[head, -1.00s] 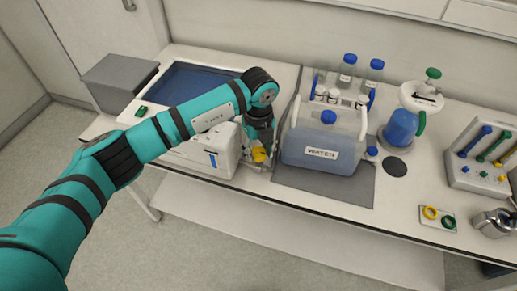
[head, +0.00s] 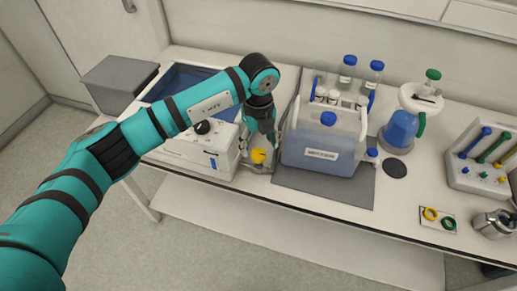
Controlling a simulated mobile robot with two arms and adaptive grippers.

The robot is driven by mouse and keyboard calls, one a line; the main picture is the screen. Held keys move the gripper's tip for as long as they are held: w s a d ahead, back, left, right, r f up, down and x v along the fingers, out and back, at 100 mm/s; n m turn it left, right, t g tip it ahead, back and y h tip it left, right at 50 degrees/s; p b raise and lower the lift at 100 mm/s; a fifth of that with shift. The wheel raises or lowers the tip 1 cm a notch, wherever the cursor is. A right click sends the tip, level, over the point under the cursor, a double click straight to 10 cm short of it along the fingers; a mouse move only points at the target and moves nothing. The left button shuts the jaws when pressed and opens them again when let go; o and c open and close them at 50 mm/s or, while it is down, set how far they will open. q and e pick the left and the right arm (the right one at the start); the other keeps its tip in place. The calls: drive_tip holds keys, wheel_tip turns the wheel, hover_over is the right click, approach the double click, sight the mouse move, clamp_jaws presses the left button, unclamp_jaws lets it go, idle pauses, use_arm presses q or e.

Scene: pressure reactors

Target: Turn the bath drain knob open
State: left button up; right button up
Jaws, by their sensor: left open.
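The yellow drain knob (head: 258,156) sits at the right front end of the white bath unit (head: 205,160), near the table's front edge. Its turned position is too small to tell. My left gripper (head: 260,141) points down just above and behind the knob, with its fingers open. The knob shows clear of the fingers, though I cannot tell whether a fingertip touches it. The blue bath basin (head: 174,85) lies behind the unit, partly covered by my left arm. My right gripper is not in view.
A labelled water container (head: 322,140) stands close to the right of my left gripper, on a grey mat (head: 340,187). A black knob (head: 202,127) is on top of the bath unit. A grey bin (head: 117,82) is at the left. The floor in front is clear.

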sight(259, 153)
use_arm(q)
wheel_tip(259, 153, up, 9)
drive_tip(key=shift+f, duration=0.2)
idle(0.5)
